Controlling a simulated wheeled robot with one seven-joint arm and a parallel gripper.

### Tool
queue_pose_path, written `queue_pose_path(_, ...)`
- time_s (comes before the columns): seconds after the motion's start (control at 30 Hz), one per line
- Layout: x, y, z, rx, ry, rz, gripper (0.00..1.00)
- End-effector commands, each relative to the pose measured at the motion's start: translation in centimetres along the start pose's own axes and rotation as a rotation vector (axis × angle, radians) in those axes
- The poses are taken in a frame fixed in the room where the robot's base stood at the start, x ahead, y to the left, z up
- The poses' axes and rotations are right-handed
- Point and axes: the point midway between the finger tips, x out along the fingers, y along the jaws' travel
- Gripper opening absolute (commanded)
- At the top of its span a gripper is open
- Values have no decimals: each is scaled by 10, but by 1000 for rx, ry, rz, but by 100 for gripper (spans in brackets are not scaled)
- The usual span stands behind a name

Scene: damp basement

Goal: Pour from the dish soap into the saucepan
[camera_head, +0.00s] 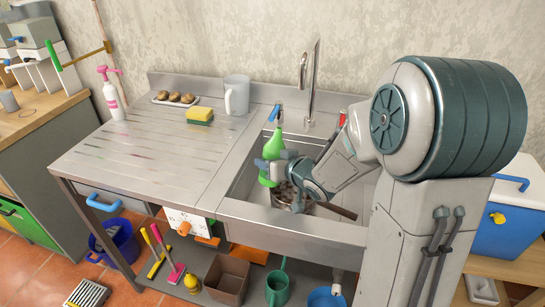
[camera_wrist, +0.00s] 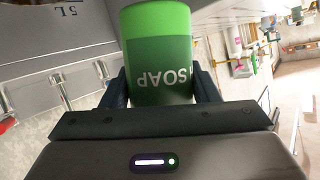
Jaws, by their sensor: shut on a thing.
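The dish soap (camera_head: 274,146) is a green bottle with a narrow top. It stands roughly upright in my gripper (camera_head: 272,167), above the left part of the sink. In the wrist view the bottle (camera_wrist: 157,52) fills the space between the two dark fingers of my gripper (camera_wrist: 160,88), its SOAP label upside down in the picture. The saucepan (camera_head: 283,199) sits low in the sink, under and beside my gripper, which hides much of it. Its brown handle (camera_head: 337,210) points right toward the front rim. I cannot tell what is in the pan.
The steel sink (camera_head: 238,188) has a tall tap (camera_head: 311,85) behind it. A grey jug (camera_head: 237,95), a sponge (camera_head: 200,115), a tray of brown round items (camera_head: 174,98) and a pink-topped pump bottle (camera_head: 113,97) stand at the back. The drainboard's (camera_head: 135,155) middle and front are clear.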

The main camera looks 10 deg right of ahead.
Motion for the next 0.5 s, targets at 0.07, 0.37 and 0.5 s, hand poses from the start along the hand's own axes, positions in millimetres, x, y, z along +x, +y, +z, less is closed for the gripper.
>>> queue_pose_path(0.07, 0, 0, -2, 20, -5, -8, 24)
queue_pose_path(0.37, 2, 2, 2, 97, -27, -36, 24)
queue_pose_path(0.5, 2, 2, 4, 135, -38, -49, 24)
